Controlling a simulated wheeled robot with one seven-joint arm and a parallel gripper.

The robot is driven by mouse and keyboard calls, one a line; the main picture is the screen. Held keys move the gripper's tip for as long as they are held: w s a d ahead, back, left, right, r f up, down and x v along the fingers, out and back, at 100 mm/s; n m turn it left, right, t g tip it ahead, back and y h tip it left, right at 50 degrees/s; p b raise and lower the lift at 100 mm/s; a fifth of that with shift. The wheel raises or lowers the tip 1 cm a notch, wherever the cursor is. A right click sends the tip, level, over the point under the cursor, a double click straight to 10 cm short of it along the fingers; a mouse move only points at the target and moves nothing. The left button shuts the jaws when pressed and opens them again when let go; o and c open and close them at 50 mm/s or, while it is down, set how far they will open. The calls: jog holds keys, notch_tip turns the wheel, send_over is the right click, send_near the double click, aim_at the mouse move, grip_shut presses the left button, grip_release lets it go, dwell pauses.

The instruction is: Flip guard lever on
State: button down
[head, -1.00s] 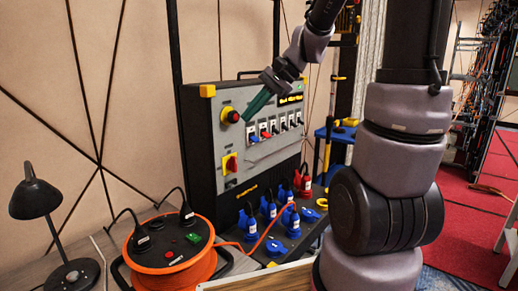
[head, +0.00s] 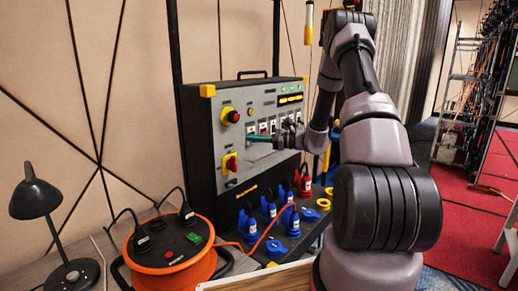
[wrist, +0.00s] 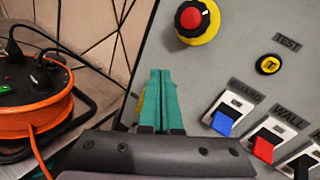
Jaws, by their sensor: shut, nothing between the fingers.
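The control panel (head: 212,140) stands upright on the bench. In the wrist view, the guard lever (wrist: 222,123) has a blue paddle at the lower end of its white plate, under a label that seems to read GUARD. The wall lever (wrist: 264,149), with a red paddle, is to its right, then a black one. My gripper (wrist: 160,75) has its teal fingers together and empty, left of the guard lever with a visible gap. In the head view, my gripper (head: 250,138) is at the left end of the lever row and partly hides it.
A red stop button (wrist: 193,18) and a yellow test button (wrist: 268,65) sit above the levers. A red-yellow rotary switch (head: 230,163) is lower left. Blue plugs (head: 268,207) stand below the panel. An orange cable reel (head: 172,265) and black lamp (head: 36,193) are left.

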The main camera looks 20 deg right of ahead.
aim_at(249, 151)
jog(key=w+d+f+m+t+h, duration=0.4)
jog(key=d+f+m+t, duration=0.3)
jog(key=d+f, duration=0.3)
notch_tip(249, 151, down, 3)
jog(key=shift+w+f+m, duration=0.2)
jog(key=shift+w+m, duration=0.25)
jog(key=shift+m, duration=0.45)
jog(key=x, duration=1)
jog(key=shift+w+r, duration=0.1)
jog(key=shift+w, duration=0.05)
jog(key=shift+s+d+r, duration=0.3)
jog(key=shift+r, duration=0.3)
jog(key=shift+s+d+r, duration=0.25)
jog(key=shift+s+r, duration=0.1)
jog(key=shift+r, duration=0.3)
jog(key=shift+s+d+r, duration=0.1)
jog(key=shift+s+r, duration=0.1)
jog(key=shift+r, duration=0.3)
